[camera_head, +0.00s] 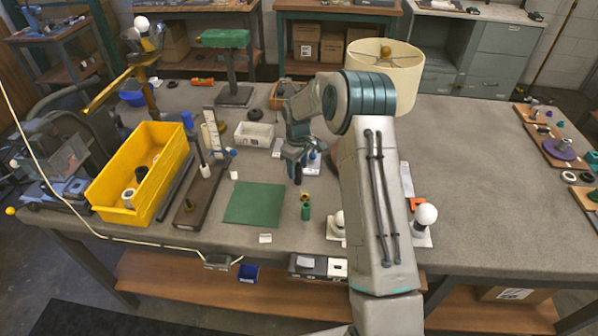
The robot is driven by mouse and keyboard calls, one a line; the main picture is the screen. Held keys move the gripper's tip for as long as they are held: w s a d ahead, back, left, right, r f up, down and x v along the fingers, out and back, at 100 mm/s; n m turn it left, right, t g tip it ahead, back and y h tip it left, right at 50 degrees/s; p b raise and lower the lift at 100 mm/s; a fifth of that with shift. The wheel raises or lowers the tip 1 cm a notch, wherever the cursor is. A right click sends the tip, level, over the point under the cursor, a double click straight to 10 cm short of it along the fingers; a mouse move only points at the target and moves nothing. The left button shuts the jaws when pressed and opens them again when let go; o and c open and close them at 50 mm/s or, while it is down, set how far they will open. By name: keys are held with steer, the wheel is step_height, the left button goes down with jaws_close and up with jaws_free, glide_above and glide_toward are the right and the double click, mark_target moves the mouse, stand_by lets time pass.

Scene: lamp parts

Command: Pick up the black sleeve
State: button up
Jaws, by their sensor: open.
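A small black cylinder, which looks like the black sleeve (141,173), lies in the yellow bin (167,186) at the left, beside a white ring-shaped part (128,198). My gripper (295,165) points down over the middle of the table, behind the green mat and well to the right of the bin. It is open; its fingers are small and dark, and I see nothing clearly between them. My own arm hides part of the table to the right of the gripper.
A green mat (255,204) lies in front of the gripper, with a small green and brass part (305,208) at its right. A dark wooden stand with posts (198,196) is beside the bin. A lampshade (385,75) stands behind my arm. The table's right middle (480,180) is clear.

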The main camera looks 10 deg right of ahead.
steer(key=shift+f, duration=1.25)
jaws_close()
steer(key=shift+r, duration=0.1)
